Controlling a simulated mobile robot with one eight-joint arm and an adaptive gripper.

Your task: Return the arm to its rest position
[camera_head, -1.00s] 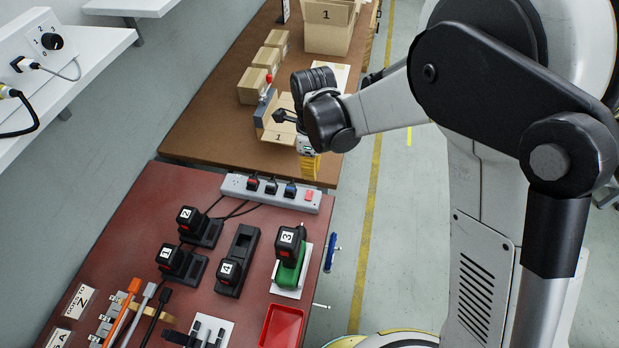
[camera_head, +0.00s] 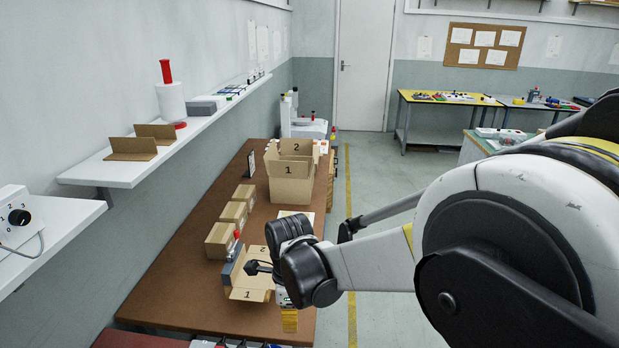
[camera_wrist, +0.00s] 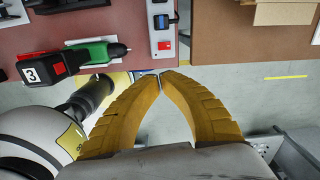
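My gripper (camera_wrist: 158,75) shows in the wrist view as two yellow fingers whose tips meet, with nothing visible between them. In the head view its yellow fingers (camera_head: 289,320) point down from my bent wrist, over or beside the right edge of the brown table (camera_head: 180,285). In the wrist view the fingertips lie just off the edge of the red work surface, near the end of a white power strip (camera_wrist: 162,38). A green screwdriver (camera_wrist: 100,52) with a black battery labelled 3 sits left of the fingertips, apart from them.
An open box (camera_head: 290,182) marked 1 and 2 stands at the table's back. Small cartons (camera_head: 220,240) line its left side, beside an open flat carton (camera_head: 250,285). White shelves (camera_head: 190,130) run along the left wall. Clear floor (camera_head: 385,180) lies right of the table.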

